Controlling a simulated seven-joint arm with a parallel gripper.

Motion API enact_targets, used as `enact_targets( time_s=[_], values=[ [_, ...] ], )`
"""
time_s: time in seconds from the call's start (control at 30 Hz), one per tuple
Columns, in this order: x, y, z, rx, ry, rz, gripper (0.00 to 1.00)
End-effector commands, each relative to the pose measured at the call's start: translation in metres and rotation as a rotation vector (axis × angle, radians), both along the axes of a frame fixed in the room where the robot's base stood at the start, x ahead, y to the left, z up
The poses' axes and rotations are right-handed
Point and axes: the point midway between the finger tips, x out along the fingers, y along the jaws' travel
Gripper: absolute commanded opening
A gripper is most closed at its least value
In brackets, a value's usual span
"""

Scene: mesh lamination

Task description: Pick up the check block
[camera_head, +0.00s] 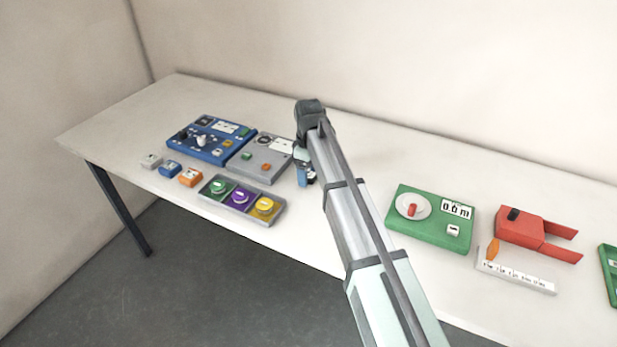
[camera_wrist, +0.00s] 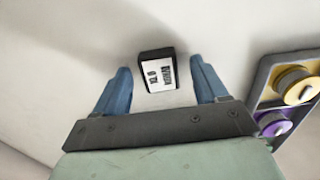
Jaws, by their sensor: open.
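A small black block with a white printed label (camera_wrist: 158,71), which I take for the check block, lies on the pale table in the wrist view. My gripper (camera_wrist: 158,72) is open, with one blue finger on each side of the block in the picture. I see gaps between the block and both fingers; how far the fingertips are above the table I cannot tell. In the head view my gripper (camera_head: 304,178) points down at the table right of the grey tray. I cannot make out the block there; my arm covers that area.
A tray with green, purple and yellow spools (camera_head: 278,207) stands close left of my gripper. A blue panel (camera_head: 178,148) and a grey panel (camera_head: 243,168) lie behind it. Right of my arm are a green box (camera_head: 402,232), a red device (camera_head: 519,228) and a white strip (camera_head: 515,282).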

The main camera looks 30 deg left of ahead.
Motion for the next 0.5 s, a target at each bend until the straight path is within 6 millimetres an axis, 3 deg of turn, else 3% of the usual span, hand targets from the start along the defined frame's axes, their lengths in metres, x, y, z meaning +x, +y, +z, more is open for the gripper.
enact_targets(
  time_s=[0.17,0.5],
  values=[
    [0.0001,0.0002,0.0003,0.000,0.000,0.000,0.71],
    [0.0001,0.0001,0.0006,0.000,0.000,0.000,0.39]
  ],
)
